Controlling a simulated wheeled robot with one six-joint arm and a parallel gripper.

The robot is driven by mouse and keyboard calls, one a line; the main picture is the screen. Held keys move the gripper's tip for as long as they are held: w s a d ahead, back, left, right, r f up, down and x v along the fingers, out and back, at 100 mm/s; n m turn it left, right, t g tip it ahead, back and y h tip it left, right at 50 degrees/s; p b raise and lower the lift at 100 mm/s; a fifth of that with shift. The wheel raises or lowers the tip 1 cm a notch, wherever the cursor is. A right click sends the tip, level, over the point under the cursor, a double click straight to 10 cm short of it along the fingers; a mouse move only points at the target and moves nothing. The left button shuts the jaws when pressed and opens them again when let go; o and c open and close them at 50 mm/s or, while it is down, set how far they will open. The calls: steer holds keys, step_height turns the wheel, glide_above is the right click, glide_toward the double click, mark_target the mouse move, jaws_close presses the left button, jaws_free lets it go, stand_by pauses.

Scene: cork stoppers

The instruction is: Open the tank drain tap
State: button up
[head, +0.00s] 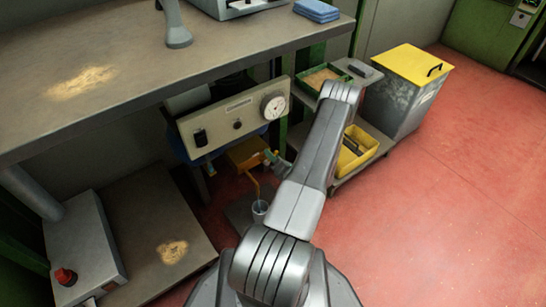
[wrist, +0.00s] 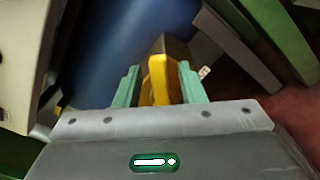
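The blue tank (wrist: 115,45) fills much of the upper wrist view. It is under the bench, mostly hidden behind the gauge panel in the head view. A yellow part, apparently the drain tap (wrist: 159,80), stands between my gripper's two teal fingers in the wrist view. My gripper (head: 272,157) is low under the gauge panel in the head view, partly hidden by my arm. Its fingers (wrist: 160,84) are apart, one on each side of the yellow part. I cannot tell whether they touch it. A thin yellow pipe (head: 256,186) runs down to a small cup (head: 260,208).
The bench top (head: 130,62) overhangs from above. The panel with a round gauge (head: 230,121) is just above my gripper. A shelf with a yellow bin (head: 355,150) and a yellow-lidded grey container (head: 400,90) stand right. Red floor (head: 440,200) is clear at right.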

mark_target(267, 162)
jaws_close()
steer(key=n+b, duration=0.1)
steer(key=n, duration=0.2)
steer(key=a+n+b, duration=0.1)
steer(key=shift+s+r+n+b, duration=0.3)
steer(key=shift+r+n, duration=0.05)
steer(key=shift+n, duration=0.05)
steer(key=shift+s+a+r+n+b, duration=0.15)
steer(key=shift+n+b, duration=0.25)
steer(key=shift+n, duration=0.45)
steer(key=shift+s+a+r+n+b, duration=0.1)
steer(key=shift+s+a+n+b, duration=0.15)
steer(key=shift+n+b, duration=0.4)
steer(key=shift+s+a+r+n+b, duration=0.1)
steer(key=shift+a+n+b, duration=0.1)
steer(key=shift+n, duration=0.8)
jaws_free()
